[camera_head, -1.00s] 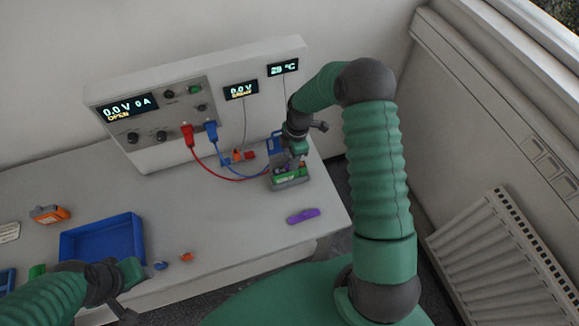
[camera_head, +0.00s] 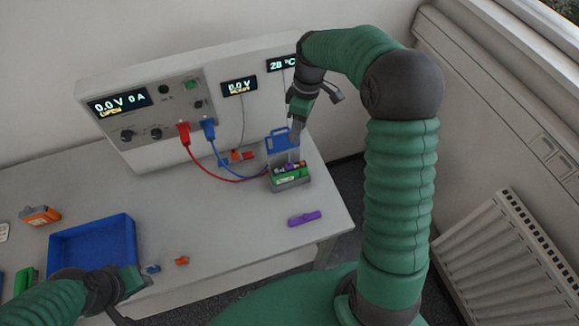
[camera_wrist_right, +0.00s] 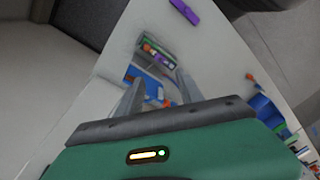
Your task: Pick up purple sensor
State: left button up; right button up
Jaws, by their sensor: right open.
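The purple sensor (camera_head: 304,218) lies flat on the table near its right front edge, and it also shows at the top of the right wrist view (camera_wrist_right: 185,11). My right gripper (camera_head: 294,136) is open and empty, raised above the grey holder with green batteries (camera_head: 289,177), away from the sensor. In the right wrist view its two fingers (camera_wrist_right: 158,95) point toward the holder. My left gripper (camera_head: 137,279) is low at the table's front left, near the blue tray; whether its jaws are open is unclear.
The cycler (camera_head: 160,108) stands along the wall with a red and a blue cable running to the holder. A blue tray (camera_head: 132,246), an orange device (camera_head: 40,215) and small orange and blue clips (camera_head: 182,261) lie left. Table around the purple sensor is clear.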

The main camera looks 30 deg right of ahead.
jog(key=m, duration=2.8)
send_over(290, 164)
jog(key=f, duration=1.1)
jog(key=shift+d, duration=0.35)
jog(key=f, duration=0.1)
jog(key=f+p, duration=0.1)
jog(key=f, duration=0.2)
jog(key=shift+a+f+p, duration=0.35)
jog(key=shift+p, duration=0.05)
jog(key=shift+f, duration=0.4)
grip_shut()
